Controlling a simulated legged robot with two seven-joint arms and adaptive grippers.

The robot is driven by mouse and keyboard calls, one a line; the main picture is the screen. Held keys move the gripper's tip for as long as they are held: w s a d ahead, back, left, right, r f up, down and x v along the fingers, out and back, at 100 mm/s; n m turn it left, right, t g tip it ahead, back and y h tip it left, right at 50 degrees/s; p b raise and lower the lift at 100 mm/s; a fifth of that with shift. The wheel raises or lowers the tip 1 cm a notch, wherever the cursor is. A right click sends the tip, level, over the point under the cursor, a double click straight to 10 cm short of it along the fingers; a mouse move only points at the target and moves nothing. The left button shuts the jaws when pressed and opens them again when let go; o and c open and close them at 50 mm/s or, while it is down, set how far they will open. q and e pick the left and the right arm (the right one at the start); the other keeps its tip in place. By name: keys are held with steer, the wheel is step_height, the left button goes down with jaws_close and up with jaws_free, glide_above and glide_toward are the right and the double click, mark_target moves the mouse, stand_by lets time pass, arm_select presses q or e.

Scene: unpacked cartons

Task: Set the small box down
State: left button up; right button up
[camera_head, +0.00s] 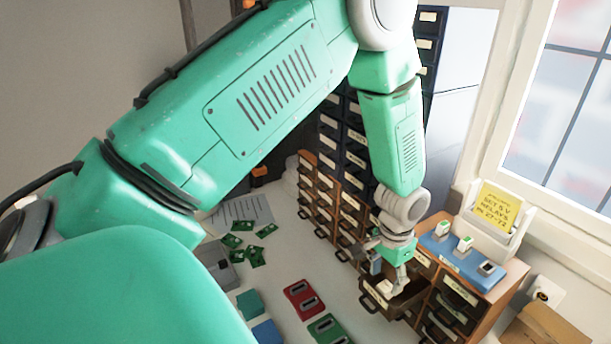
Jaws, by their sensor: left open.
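My left gripper (396,270) is at the end of the green arm that comes in from the left, and it points down. It is open over a pulled-out drawer (374,300) of the small wooden cabinet. A small white box (385,287) shows in the drawer, just below the fingers. I cannot tell whether a finger touches it. The gripper and the drawer front hide part of the drawer's inside. My right gripper is not in view.
A blue tray (440,253) with several small relay-like parts stands on the cabinet, by a yellow note (495,207). Red (304,299) and green (328,330) holders and several green circuit boards (258,257) lie on the white table. A cardboard box (540,328) is at the lower right.

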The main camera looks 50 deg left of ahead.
arm_select(q)
steer(key=s+f, duration=0.3)
steer(key=s, duration=0.5)
steer(key=s+d+f, duration=0.1)
steer(key=s+f, duration=0.3)
steer(key=s, duration=0.5)
steer(key=s+d+f, duration=0.1)
steer(key=s+f, duration=0.2)
steer(key=s, duration=0.6)
steer(key=shift+s+d+f+t, duration=0.2)
steer(key=shift+f+t, duration=0.1)
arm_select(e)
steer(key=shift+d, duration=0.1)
arm_select(q)
steer(key=shift+d, duration=0.15)
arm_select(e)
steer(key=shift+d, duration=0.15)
